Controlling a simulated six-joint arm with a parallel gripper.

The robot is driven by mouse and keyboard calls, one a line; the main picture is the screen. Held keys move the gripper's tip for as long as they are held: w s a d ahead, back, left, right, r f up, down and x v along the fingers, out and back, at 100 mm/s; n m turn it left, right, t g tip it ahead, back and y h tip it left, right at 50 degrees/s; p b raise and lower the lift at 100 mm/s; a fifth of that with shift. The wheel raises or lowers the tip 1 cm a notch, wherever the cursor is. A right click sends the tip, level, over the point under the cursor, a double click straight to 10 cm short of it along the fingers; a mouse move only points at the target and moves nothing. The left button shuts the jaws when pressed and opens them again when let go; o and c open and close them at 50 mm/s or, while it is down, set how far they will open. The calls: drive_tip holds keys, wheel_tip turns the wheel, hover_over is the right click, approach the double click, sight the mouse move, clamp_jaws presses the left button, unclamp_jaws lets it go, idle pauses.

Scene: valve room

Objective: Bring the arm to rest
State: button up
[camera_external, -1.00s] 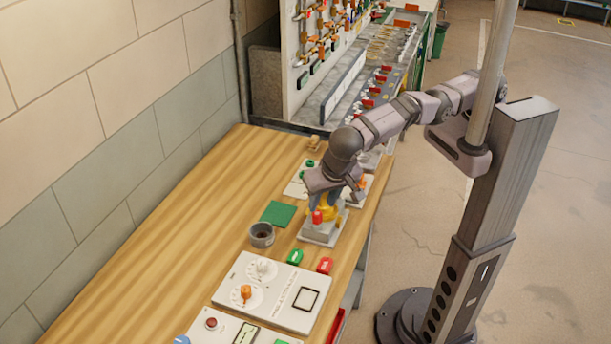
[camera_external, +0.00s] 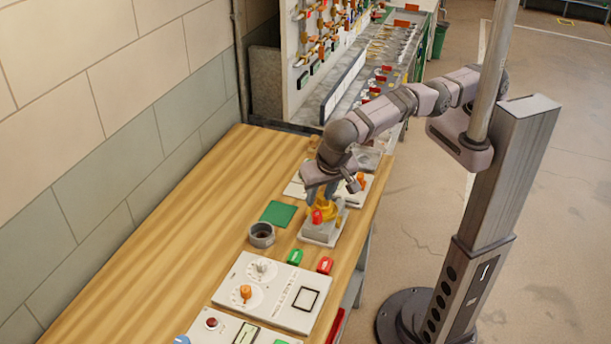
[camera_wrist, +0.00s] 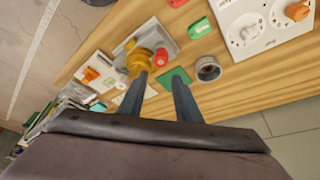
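My gripper (camera_external: 331,200) hangs over the bench, fingers down, above or just behind a yellow valve piece (camera_external: 328,209) with a red knob (camera_external: 317,217) on a grey base (camera_external: 319,236). In the wrist view the two fingers of my gripper (camera_wrist: 159,77) stand apart with nothing held between them. The yellow piece (camera_wrist: 138,62) shows just beyond the left fingertip; I cannot tell whether they touch. My arm is bent, reaching left over the bench from its column.
The wooden bench (camera_external: 190,240) holds a green square (camera_external: 278,214), a grey ring-shaped cup (camera_external: 261,235), green (camera_external: 295,257) and red (camera_external: 325,265) blocks, and a white dial panel (camera_external: 269,292). A valve rack (camera_external: 325,40) stands behind. The bench's left side is clear.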

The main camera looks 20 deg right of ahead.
drive_tip(key=w+d+r+g+h+b, duration=0.1)
drive_tip(key=w+d, duration=0.2)
drive_tip(key=w, duration=0.9)
drive_tip(key=w+d+r+g, duration=0.1)
drive_tip(key=w+d+r, duration=0.1)
drive_tip(key=w, duration=0.9)
drive_tip(key=w+d+r+g+b, duration=0.1)
drive_tip(key=w+d, duration=1.4)
drive_tip(key=d, duration=0.2)
drive_tip(key=w+d+g+b, duration=0.1)
drive_tip(key=w+d+b, duration=0.1)
drive_tip(key=d, duration=1.7)
drive_tip(key=s+d+f+y, duration=0.1)
drive_tip(key=s+d+f, duration=0.2)
drive_tip(key=s+d, duration=0.45)
drive_tip(key=s+d+f, duration=0.3)
drive_tip(key=s+d, duration=0.2)
drive_tip(key=d, duration=0.5)
wheel_tip(320, 180, down, 17)
drive_tip(key=b, duration=1.8)
drive_tip(key=shift+a, duration=0.25)
drive_tip(key=shift+o, duration=0.2)
